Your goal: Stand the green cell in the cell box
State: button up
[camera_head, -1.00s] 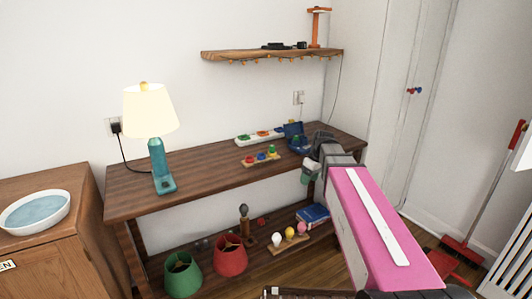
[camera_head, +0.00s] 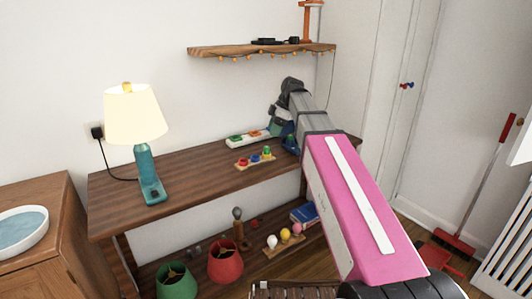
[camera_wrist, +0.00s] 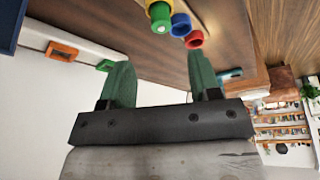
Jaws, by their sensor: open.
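The green cell (camera_head: 267,152) stands at the right end of a small wooden holder on the bench, beside a blue one (camera_head: 254,158) and a red one (camera_head: 241,161). In the wrist view the green cell (camera_wrist: 160,14) is at the top, beyond the fingertips and apart from them. My gripper (camera_wrist: 158,60) is open and empty, with two green fingers. The blue cell box (camera_head: 291,143) is on the bench to the right of the holder, partly hidden by my arm. A blue corner, apparently the box, shows at the wrist view's upper left (camera_wrist: 10,25).
A white strip with coloured switches (camera_head: 245,138) lies behind the holder. A lit teal lamp (camera_head: 148,170) stands on the bench's left side. A wooden wall shelf (camera_head: 255,50) hangs above. The bench (camera_head: 195,172) is clear between lamp and holder.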

aim_at(267, 152)
jog(key=shift+d+x, duration=0.1)
jog(key=shift+x, duration=1.85)
jog(key=shift+d+x, duration=0.15)
jog(key=shift+x, duration=1.8)
jog(key=c, duration=1)
